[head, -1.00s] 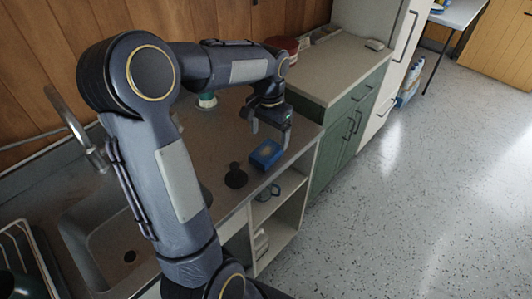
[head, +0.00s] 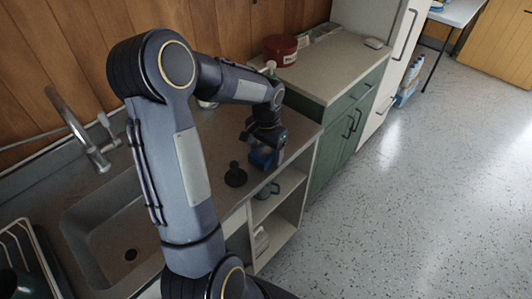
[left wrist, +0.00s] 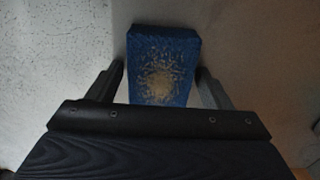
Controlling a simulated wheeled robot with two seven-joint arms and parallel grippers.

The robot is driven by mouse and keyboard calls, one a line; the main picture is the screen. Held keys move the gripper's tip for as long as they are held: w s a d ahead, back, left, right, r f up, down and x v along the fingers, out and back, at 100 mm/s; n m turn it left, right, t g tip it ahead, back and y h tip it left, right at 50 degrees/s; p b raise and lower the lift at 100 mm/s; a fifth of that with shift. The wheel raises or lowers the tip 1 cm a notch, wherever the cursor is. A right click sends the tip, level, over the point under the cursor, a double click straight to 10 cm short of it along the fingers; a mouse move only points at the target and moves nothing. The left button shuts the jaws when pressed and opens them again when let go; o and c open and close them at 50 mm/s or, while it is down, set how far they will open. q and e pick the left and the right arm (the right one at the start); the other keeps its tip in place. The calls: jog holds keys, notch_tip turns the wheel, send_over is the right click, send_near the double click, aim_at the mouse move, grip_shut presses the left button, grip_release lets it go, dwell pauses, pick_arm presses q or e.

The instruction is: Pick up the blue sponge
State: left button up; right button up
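The blue sponge (head: 262,157) lies on the counter near its front edge, partly hidden by my left gripper (head: 262,150) in the head view. In the left wrist view the sponge (left wrist: 162,65) is a blue block with a worn tan patch on top. My left gripper (left wrist: 162,88) is open there, with one finger on each side of the sponge. A small gap shows at the fingers, so it does not look gripped. My right gripper is not in view.
A black plunger-like object (head: 235,175) stands on the counter just left of the sponge. A mug (head: 268,190) is on the open shelf below. The sink (head: 105,232) is at left. A red tin (head: 280,49) sits on the green cabinet's top.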

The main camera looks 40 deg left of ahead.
pick_arm(q)
jog(key=c, duration=0.8)
jog(key=shift+r, duration=0.1)
